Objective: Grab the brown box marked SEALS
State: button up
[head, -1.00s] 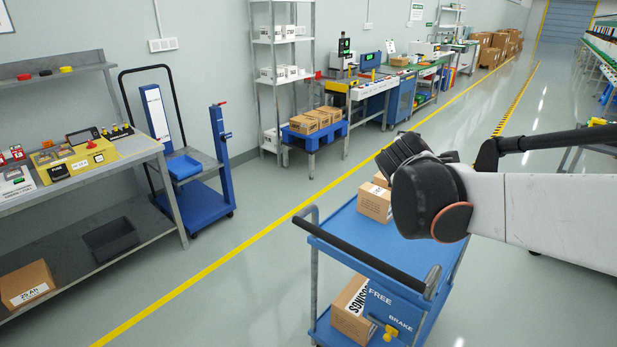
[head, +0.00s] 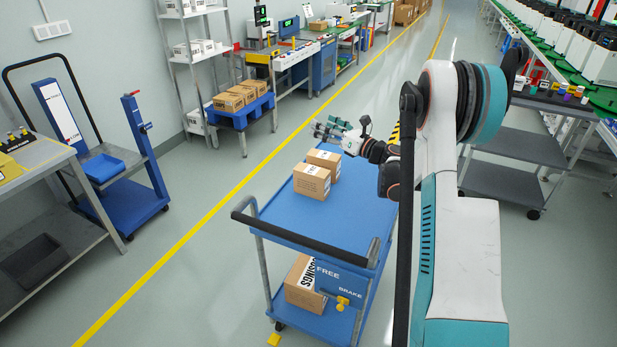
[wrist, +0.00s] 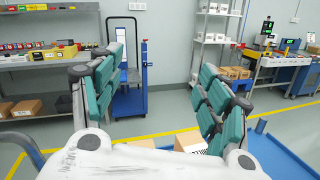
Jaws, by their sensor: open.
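Two brown boxes stand on the blue trolley's top: a nearer one (head: 311,184) and a farther one (head: 324,161) just behind it. Both carry small white labels that I cannot read, so I cannot tell which says SEALS. My gripper (head: 330,129) is above and beyond the boxes, toward the right. In the wrist view my gripper (wrist: 160,75) has its teal-padded fingers spread wide, with nothing between them. One brown box (wrist: 187,141) shows low there, partly behind the right finger; another brown patch lies left of it, mostly hidden by the gripper body.
The blue trolley (head: 345,220) has a dark push handle at its near end. A larger labelled box (head: 303,283) sits on its lower shelf. Several brown boxes (head: 228,101) rest on a blue stand at the back. A grey cart (head: 510,150) stands to the right.

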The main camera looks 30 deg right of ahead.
jog(key=s+f+n+g+y, duration=0.3)
jog(key=s+f+n, duration=0.15)
jog(key=f, duration=0.55)
jog(key=b, duration=0.2)
send_near(312, 170)
jog(key=x, duration=0.2)
jog(key=shift+w+a+f+n, duration=0.1)
jog(key=shift+w+f+n, duration=0.1)
jog(key=shift+w+n, duration=0.1)
jog(key=shift+b+x, duration=0.9)
jog(key=shift+x, duration=2.9)
jog(key=c, duration=1.4)
